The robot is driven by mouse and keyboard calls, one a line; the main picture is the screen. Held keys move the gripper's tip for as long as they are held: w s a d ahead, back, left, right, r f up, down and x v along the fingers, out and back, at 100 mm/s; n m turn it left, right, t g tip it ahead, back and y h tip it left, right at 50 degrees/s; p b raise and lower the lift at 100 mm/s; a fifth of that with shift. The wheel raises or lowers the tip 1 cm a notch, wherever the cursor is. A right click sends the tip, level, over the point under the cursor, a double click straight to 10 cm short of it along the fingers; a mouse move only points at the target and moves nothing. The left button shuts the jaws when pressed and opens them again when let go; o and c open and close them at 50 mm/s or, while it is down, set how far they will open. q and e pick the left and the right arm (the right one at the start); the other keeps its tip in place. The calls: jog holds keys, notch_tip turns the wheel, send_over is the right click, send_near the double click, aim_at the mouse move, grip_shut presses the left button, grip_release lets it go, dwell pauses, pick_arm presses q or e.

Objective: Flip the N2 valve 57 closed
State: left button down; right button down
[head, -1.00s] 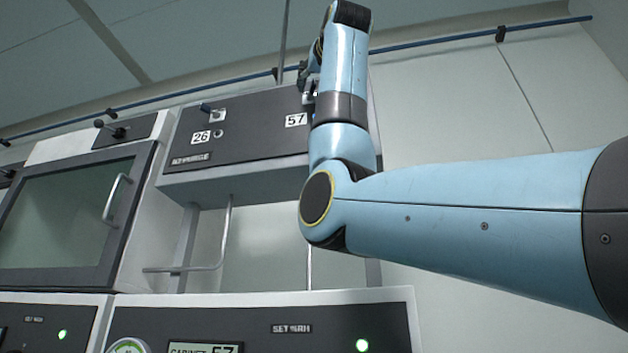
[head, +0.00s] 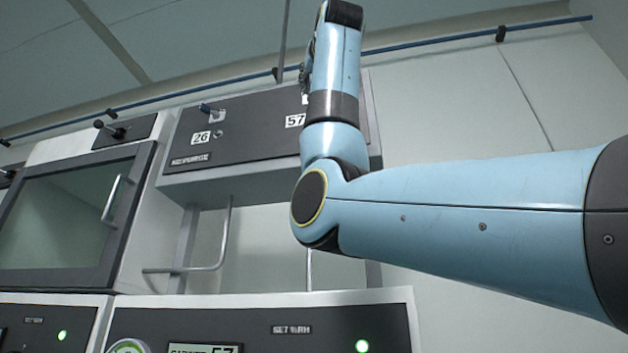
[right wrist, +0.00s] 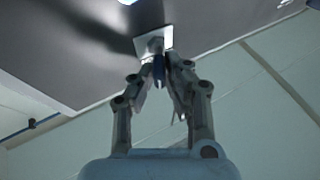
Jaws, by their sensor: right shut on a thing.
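The valve for N2 57 shows in the right wrist view as a blue lever (right wrist: 158,70) on a pale square plate (right wrist: 167,38), fixed to the dark panel. My right gripper (right wrist: 166,82) is shut on this lever, with a finger on each side of it. In the head view the label 57 (head: 295,121) shows on the panel just left of my right arm. The arm hides the valve beside it, and only a dark sliver of the gripper (head: 304,80) shows at the arm's left edge. My left gripper is not in view.
The dark panel (head: 255,135) also carries a second lever valve (head: 212,112) by the label 26 (head: 201,138). A glass-fronted cabinet (head: 65,225) with a handle stands to the left. A blue pipe (head: 430,42) runs along the wall above. Bare wall lies to the right.

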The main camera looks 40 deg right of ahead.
jog(key=shift+w+a+m+g+h+p, duration=0.4)
jog(key=shift+m+g+h+p, duration=1)
jog(key=shift+m+g+h, duration=1)
jog(key=shift+w+a+m+g+h+p, duration=0.4)
jog(key=shift+m+g+h+p, duration=1.35)
jog(key=shift+g, duration=1.3)
jog(key=shift+w+a+m+g+h+p, duration=0.25)
jog(key=shift+w+m+g+h+p, duration=0.3)
jog(key=shift+m+g+h+p, duration=1.4)
jog(key=shift+n+g+h+b, duration=0.4)
jog(key=shift+g+h+b, duration=0.2)
jog(key=shift+g+b, duration=0.35)
